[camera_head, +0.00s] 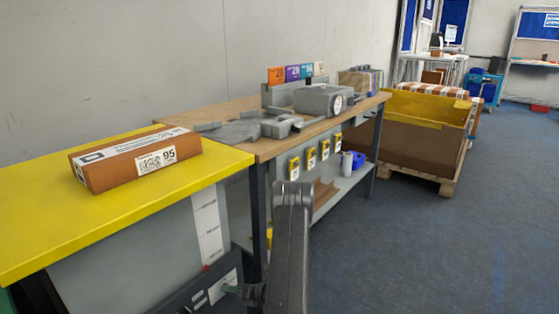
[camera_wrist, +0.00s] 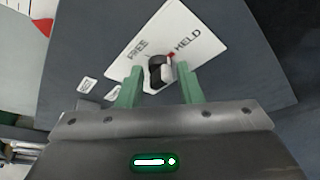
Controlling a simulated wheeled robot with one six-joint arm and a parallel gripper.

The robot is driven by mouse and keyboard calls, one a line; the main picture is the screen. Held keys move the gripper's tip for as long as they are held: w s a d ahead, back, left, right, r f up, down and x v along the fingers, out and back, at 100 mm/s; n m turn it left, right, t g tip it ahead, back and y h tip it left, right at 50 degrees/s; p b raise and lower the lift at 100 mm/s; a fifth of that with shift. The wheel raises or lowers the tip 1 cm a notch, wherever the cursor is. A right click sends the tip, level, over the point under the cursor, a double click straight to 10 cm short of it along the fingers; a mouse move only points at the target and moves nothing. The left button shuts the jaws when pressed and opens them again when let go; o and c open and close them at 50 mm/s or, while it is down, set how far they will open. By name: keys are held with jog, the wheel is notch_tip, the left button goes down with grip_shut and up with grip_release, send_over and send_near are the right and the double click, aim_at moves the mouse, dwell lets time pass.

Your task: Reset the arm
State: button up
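My gripper (camera_wrist: 160,69) has two green fingers, spread apart in the wrist view. A small dark and light knob (camera_wrist: 157,73) shows between the fingertips, with a gap to the fingers; I cannot tell how deep it lies. The knob sits on a white plate (camera_wrist: 195,30) printed FREE on the left and HELD on the right, with a small red mark near HELD.
A brown box (camera_head: 136,160) labelled 95 lies on the yellow-topped table (camera_head: 60,215). A wooden workbench (camera_head: 262,150) with grey equipment (camera_head: 322,99) stands behind it. A large brown carton (camera_head: 425,130) sits on a pallet. The floor (camera_head: 440,250) at the right is clear.

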jog(key=shift+s+a+r+n+t+h+b, duration=0.15)
jog(key=shift+n+t+h+b, duration=0.3)
jog(key=shift+n, duration=0.5)
jog(key=shift+s+a+f+n+t+h+b, duration=0.1)
jog(key=shift+n+t+h+b, duration=0.35)
jog(key=shift+n, duration=0.55)
jog(key=shift+s+a+r+n+t+h+b, duration=0.15)
jog(key=shift+n+t+h+b, duration=0.15)
jog(key=shift+n+h+b, duration=0.45)
jog(key=shift+d+n, duration=0.1)
jog(key=shift+n, duration=0.2)
jog(key=shift+s, duration=0.1)
